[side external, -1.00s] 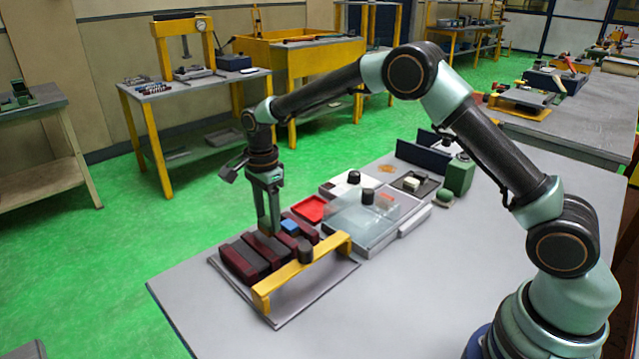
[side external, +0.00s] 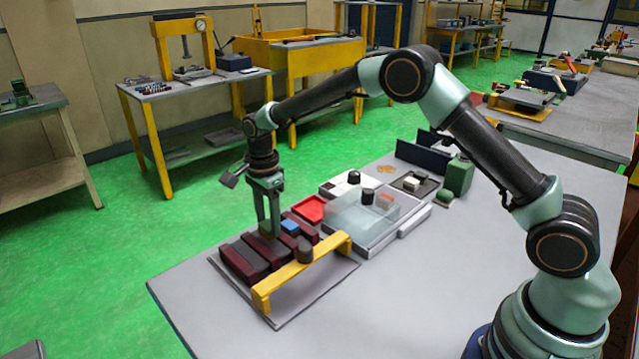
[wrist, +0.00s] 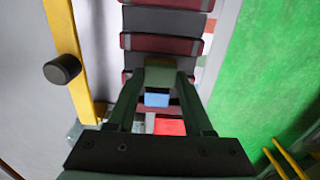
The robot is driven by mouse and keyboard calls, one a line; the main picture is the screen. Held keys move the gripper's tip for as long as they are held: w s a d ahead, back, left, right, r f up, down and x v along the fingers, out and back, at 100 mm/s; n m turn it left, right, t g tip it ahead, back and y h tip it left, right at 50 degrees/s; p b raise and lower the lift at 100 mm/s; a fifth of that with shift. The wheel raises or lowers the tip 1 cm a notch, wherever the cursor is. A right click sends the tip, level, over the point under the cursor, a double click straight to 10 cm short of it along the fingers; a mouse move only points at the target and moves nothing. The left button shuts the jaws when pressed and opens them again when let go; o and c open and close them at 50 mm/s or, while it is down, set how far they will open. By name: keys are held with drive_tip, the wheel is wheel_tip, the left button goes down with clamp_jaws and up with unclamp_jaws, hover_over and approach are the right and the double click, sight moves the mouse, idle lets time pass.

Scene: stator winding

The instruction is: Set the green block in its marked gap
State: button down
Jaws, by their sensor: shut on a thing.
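My gripper (side external: 268,232) points straight down over the dark red bars (side external: 242,262) of the work fixture. In the wrist view my gripper (wrist: 160,78) is shut on the olive-green block (wrist: 160,76), held between the fingertips. In the side view the block is mostly hidden by the fingers, low among the bars. Whether it touches the fixture, I cannot tell. A blue block (side external: 290,226) sits in the fixture just right of the gripper. It shows right beside the green block in the wrist view (wrist: 157,99). The marked gap cannot be made out.
A yellow bar (side external: 310,264) with a dark knob (side external: 305,250) runs along the fixture's near side. A red tray (side external: 309,209) lies beyond the blue block. A clear-lidded box (side external: 355,222) stands further right. The grey table front is clear.

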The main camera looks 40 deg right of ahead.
sight(268, 224)
drive_tip(key=shift+f, duration=0.8)
idle(0.7)
unclamp_jaws()
idle(0.4)
drive_tip(key=shift+r, duration=3.55)
